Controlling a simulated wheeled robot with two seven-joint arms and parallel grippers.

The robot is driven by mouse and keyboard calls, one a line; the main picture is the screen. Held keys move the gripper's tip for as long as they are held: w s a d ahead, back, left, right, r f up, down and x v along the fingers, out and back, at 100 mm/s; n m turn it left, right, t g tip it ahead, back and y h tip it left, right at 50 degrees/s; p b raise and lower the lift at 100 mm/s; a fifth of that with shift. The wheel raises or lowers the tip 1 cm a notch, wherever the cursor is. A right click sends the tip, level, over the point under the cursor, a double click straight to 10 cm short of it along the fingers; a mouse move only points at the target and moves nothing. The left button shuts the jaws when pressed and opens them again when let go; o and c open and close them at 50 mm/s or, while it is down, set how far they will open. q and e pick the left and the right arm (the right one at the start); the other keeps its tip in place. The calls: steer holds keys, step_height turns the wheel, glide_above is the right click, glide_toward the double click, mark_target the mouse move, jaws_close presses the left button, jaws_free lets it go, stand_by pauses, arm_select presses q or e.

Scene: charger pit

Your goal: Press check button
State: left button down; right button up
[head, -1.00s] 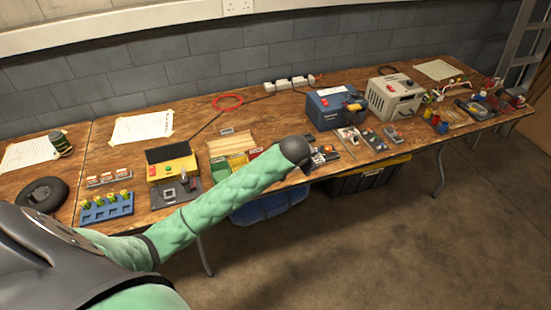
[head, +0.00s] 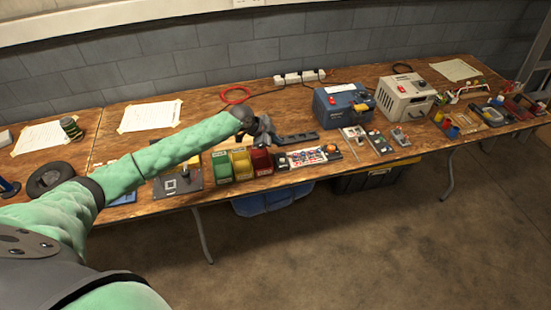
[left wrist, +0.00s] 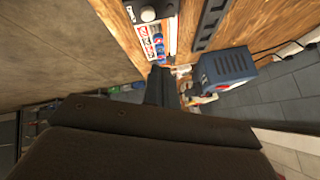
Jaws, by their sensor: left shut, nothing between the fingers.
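A small dark box with a round orange button (head: 333,152) sits at the right end of a white panel with coloured marks (head: 304,157), near the table's front edge. I cannot read a label that names it the check button. In the left wrist view the panel (left wrist: 157,42) and a box with a pale round knob (left wrist: 148,14) show at the top. My left gripper (head: 270,131) is above the table, left of and behind the panel, apart from the button. Its dark shut fingers (left wrist: 160,86) are empty. My right gripper is not in view.
Green, yellow and red bins (head: 240,164) stand left of the panel. A dark slotted rail (head: 298,138) lies behind it. A blue charger box (head: 340,106) and a grey one (head: 405,98) stand to the right.

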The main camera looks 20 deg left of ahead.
arm_select(q)
steer(key=m, duration=0.1)
steer(key=d+r+m+h, duration=0.1)
steer(key=m, duration=0.1)
steer(key=shift+w+r+t, duration=0.2)
steer(key=shift+w+t, duration=0.2)
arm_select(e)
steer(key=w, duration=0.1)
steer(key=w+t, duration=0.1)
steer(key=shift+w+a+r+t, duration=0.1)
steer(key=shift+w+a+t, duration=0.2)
arm_select(q)
steer(key=b, duration=0.2)
glide_above(282, 160)
steer(key=a, duration=0.1)
steer(key=f, duration=0.5)
steer(key=shift+s+f, duration=0.2)
steer(key=shift+f, duration=0.2)
step_height(282, 160, down, 2)
steer(key=shift+f+b, duration=0.15)
steer(key=shift+b, duration=0.75)
steer(key=shift+f, duration=0.35)
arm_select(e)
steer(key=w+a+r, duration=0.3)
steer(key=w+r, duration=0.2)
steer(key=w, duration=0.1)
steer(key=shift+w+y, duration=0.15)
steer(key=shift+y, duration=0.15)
